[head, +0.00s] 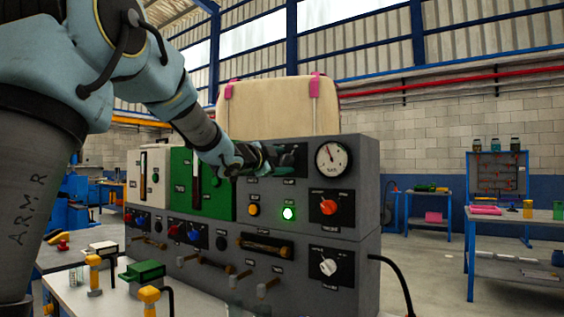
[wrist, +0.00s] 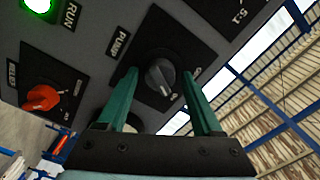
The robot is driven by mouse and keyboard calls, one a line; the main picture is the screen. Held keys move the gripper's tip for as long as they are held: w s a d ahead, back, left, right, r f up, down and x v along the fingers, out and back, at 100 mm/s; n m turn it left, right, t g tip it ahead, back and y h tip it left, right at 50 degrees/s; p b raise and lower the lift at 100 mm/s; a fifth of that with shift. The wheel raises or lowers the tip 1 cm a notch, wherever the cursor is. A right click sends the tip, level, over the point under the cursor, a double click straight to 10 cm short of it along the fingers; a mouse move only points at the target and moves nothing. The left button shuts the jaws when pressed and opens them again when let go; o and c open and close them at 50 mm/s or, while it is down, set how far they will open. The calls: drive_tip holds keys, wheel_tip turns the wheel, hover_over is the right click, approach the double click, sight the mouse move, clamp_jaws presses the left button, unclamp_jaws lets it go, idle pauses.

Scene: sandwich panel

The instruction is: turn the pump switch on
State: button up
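The pump switch is a dark grey rotary knob (wrist: 160,77) on a black plate, beside a label reading PUMP (wrist: 118,41). The small position marks around it are too small to read surely. My gripper (wrist: 160,73) is open, its two teal fingers on either side of the knob with a gap at each side. I cannot tell whether the fingertips reach down along the knob. In the head view my gripper (head: 272,160) is at the upper part of the grey panel (head: 358,190), in front of the black plate (head: 291,160), and hides the knob.
A lit green lamp (head: 288,213) marked RUN and an orange-red knob (head: 328,207) sit below the plate. A gauge (head: 331,158) is to its right, a white knob (head: 327,267) lower. Toggle levers and a wooden-handled bar (head: 266,246) stick out below.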

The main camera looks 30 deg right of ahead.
drive_tip(key=shift+o, duration=0.5)
drive_tip(key=b+v, duration=0.2)
drive_tip(key=v, duration=0.8)
drive_tip(key=shift+s+a, duration=0.15)
drive_tip(key=shift+a, duration=0.25)
